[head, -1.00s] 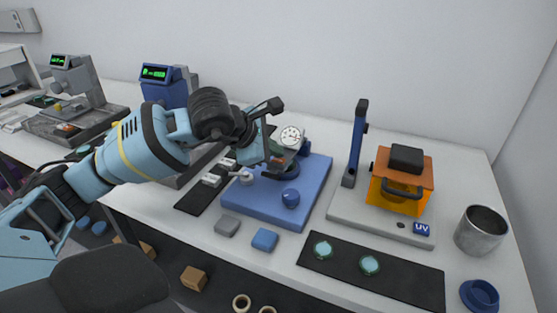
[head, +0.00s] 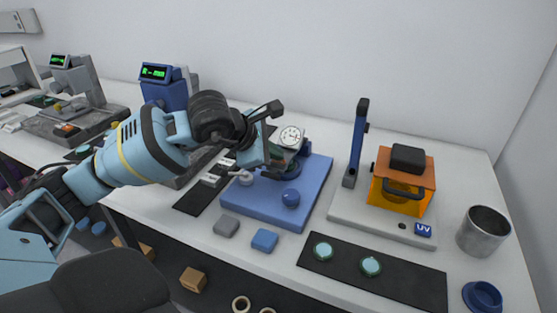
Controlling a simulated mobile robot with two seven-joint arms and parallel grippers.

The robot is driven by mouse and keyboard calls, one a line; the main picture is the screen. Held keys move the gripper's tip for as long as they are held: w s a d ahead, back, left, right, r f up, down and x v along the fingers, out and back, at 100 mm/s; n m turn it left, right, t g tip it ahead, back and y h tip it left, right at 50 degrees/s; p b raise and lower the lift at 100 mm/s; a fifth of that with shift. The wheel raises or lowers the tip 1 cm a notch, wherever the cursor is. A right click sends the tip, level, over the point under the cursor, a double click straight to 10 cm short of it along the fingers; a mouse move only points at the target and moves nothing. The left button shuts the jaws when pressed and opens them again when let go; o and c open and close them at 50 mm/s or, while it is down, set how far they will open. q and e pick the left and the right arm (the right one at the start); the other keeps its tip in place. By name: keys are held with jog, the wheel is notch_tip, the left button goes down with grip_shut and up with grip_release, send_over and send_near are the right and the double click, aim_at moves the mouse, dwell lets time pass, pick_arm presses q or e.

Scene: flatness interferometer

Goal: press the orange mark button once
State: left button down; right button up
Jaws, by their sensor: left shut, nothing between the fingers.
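I cannot make out the orange mark button for certain. A small orange-red patch (head: 66,128) shows on the base of the grey instrument at the left. Another small orange spot (head: 115,125) shows just above my left arm, near the blue instrument with a green display (head: 155,73). The arm hides much of that instrument's base. My left gripper (head: 279,160) is shut and empty, over the back left part of a blue base plate (head: 262,212) beside a dial gauge (head: 291,136). Its fingertips are hard to separate from the dark parts behind. My right gripper is not in view.
An orange UV box (head: 400,203) stands on a light base, with a blue post (head: 358,140) beside it. A metal cup (head: 483,232) is at the right. A dark mat (head: 410,284) with two greenish discs lies in front. White table is clear at the back right.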

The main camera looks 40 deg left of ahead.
aim_at(274, 163)
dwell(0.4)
pick_arm(q)
jog(key=shift+r+p, duration=0.5)
jog(key=shift+r, duration=0.3)
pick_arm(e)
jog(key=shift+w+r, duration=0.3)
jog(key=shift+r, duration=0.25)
pick_arm(q)
jog(key=shift+r+p, duration=1.4)
jog(key=shift+r, duration=1.2)
jog(key=shift+f, duration=0.1)
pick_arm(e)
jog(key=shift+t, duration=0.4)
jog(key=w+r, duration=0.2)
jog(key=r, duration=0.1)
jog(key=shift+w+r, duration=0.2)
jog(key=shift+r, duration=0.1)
